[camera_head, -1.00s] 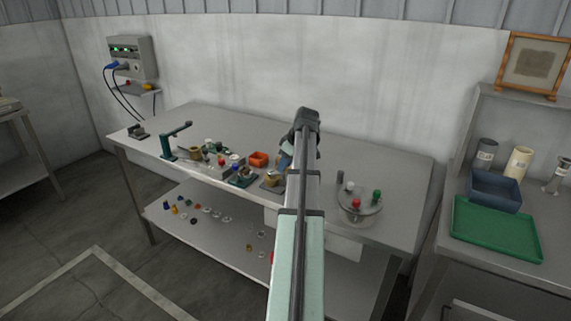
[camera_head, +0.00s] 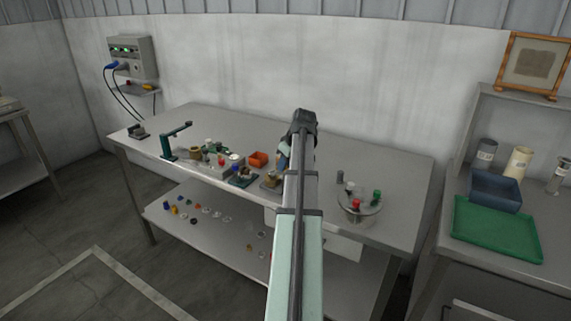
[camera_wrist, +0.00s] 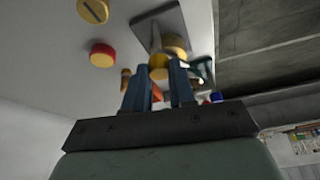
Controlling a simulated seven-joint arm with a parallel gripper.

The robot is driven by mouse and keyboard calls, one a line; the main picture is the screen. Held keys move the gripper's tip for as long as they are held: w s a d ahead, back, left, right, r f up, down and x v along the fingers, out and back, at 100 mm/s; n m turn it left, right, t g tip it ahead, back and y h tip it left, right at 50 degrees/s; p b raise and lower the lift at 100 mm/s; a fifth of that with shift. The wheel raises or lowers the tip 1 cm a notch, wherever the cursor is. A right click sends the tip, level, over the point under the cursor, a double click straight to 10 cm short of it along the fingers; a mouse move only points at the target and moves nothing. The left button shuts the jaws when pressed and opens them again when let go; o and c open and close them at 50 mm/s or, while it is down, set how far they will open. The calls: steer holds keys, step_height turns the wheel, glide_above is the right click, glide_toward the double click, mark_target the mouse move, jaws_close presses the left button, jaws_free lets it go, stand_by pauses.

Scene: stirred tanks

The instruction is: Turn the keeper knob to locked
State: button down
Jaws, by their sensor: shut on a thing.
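In the wrist view, the two blue-grey fingers of my gripper (camera_wrist: 159,80) are closed around a yellow, brass-coloured knob (camera_wrist: 158,67), which I take to be the keeper knob. The knob sits by a dark plate (camera_wrist: 147,28) with more brass parts behind it. Its pointer or lock marks cannot be made out. In the head view my gripper (camera_head: 283,162) is low over the bench, beside a small brass piece (camera_head: 270,181) on a dark base. My arm hides most of the fingers and the knob there.
A round turntable (camera_head: 366,209) with coloured knobs stands to the right. In the wrist view a red-and-yellow cap (camera_wrist: 102,55) lies nearby. The back of the bench is clear.

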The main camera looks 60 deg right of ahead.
steer(key=m+h, duration=0.1)
steer(key=m, duration=0.2)
steer(key=m+g+h, duration=0.1)
steer(key=m, duration=0.2)
steer(key=shift+a, duration=0.2)
steer(key=shift+m, duration=0.4)
steer(key=c, duration=0.9)
jaws_free()
steer(key=shift+w, duration=0.1)
steer(key=shift+c, duration=0.2)
steer(key=v, duration=1.3)
steer(key=shift+a+r, duration=0.25)
steer(key=shift+r, duration=0.15)
steer(key=shift+w+f, duration=0.1)
